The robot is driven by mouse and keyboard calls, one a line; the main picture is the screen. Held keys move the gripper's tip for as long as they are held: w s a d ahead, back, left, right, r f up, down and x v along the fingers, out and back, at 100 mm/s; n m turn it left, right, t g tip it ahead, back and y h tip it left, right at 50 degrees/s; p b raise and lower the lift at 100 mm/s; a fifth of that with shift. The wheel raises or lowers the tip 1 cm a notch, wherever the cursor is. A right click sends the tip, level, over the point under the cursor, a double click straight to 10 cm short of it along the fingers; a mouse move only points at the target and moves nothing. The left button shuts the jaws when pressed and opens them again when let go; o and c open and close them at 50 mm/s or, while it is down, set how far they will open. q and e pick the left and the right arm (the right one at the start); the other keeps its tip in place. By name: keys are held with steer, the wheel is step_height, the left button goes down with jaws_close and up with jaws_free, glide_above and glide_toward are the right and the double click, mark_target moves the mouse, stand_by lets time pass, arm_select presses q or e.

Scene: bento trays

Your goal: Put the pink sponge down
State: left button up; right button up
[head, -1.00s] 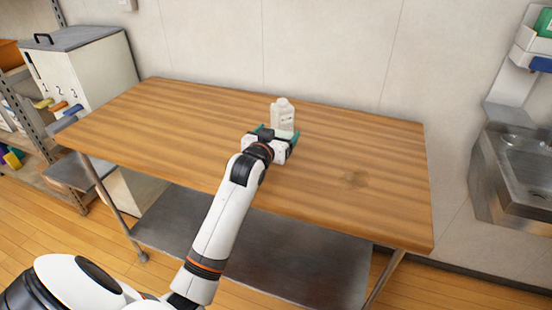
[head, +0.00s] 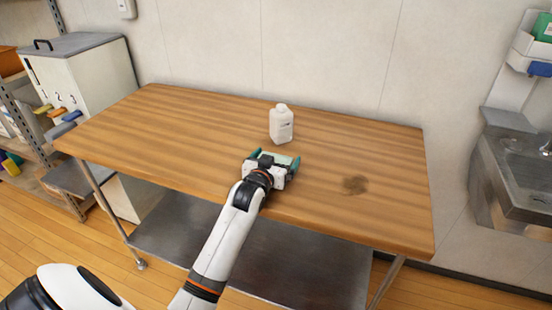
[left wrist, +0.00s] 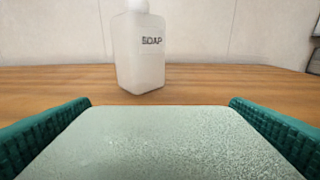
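A pale green-grey sponge (left wrist: 165,145) lies flat between the two teal fingers of my left gripper (head: 275,158) and spans the gap between them. No pink sponge shows; the held one looks pale green, also in the head view (head: 284,159). My left gripper is shut on it over the front middle of the wooden table (head: 180,140). I cannot tell whether the sponge touches the table top. A white soap bottle (head: 281,126) stands upright just beyond the gripper; it also shows in the left wrist view (left wrist: 140,55). My right gripper is out of view.
The rest of the table top is clear. A metal sink (head: 520,175) is at the right, and a numbered white cabinet (head: 80,75) stands at the left.

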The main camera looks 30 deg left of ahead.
arm_select(q)
steer(key=shift+r, duration=0.1)
steer(key=shift+s, duration=0.2)
steer(key=v, duration=1.1)
steer(key=shift+s+d+r, duration=0.1)
steer(key=shift+s+d, duration=0.1)
steer(key=shift+s, duration=0.1)
